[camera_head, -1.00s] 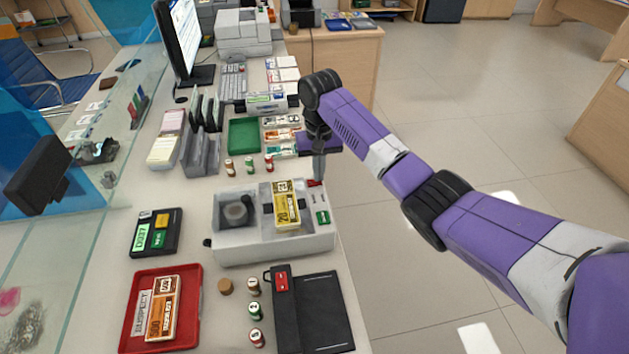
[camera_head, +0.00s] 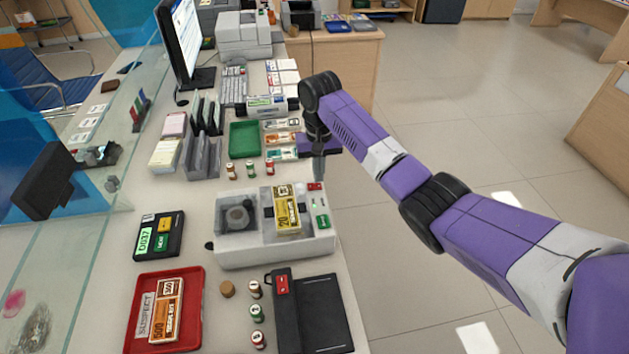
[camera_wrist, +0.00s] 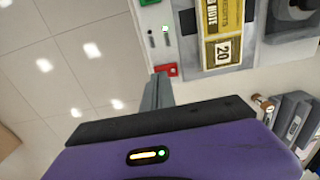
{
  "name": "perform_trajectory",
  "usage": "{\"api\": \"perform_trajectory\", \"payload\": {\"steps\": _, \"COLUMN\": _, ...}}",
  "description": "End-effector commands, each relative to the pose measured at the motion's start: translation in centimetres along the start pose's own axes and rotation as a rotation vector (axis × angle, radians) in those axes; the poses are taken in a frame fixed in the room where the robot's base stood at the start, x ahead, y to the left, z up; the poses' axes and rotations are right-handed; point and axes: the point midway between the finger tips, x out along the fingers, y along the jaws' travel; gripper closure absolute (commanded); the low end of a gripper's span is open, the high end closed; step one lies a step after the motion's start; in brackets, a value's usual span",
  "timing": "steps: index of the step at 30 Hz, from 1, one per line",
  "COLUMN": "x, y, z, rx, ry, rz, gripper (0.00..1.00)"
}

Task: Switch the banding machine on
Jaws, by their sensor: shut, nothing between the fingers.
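The banding machine (camera_head: 262,248) is a grey box on the counter, with a yellow-labelled bundle of notes (camera_head: 286,211) in its slot. On its right side are a red button (camera_head: 315,186), a small slotted switch and a green label or button (camera_head: 322,220). In the wrist view the red button (camera_wrist: 172,69) lies just beyond my fingertips, with the switch slot (camera_wrist: 150,38) and a small bright green mark (camera_wrist: 165,29) past it. My gripper (camera_head: 319,178) is shut and empty, at the machine's far right corner close to the red button. I cannot tell whether it touches.
A green tray (camera_head: 243,140), several coin rolls and note bundles lie beyond the machine. Open floor lies to the right of the counter.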

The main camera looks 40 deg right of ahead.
Motion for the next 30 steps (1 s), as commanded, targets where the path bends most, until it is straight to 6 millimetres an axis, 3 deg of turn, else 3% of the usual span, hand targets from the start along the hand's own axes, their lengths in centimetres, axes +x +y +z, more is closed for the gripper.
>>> {"api": "perform_trajectory", "payload": {"steps": 19, "x": -4.8, "y": 0.0, "z": 0.0, "rx": 0.001, "ry": -0.001, "rz": -0.001, "gripper": 1.00}}
{"api": "perform_trajectory", "payload": {"steps": 30, "x": -5.0, "y": 0.0, "z": 0.0, "rx": 0.001, "ry": -0.001, "rz": 0.000, "gripper": 1.00}}
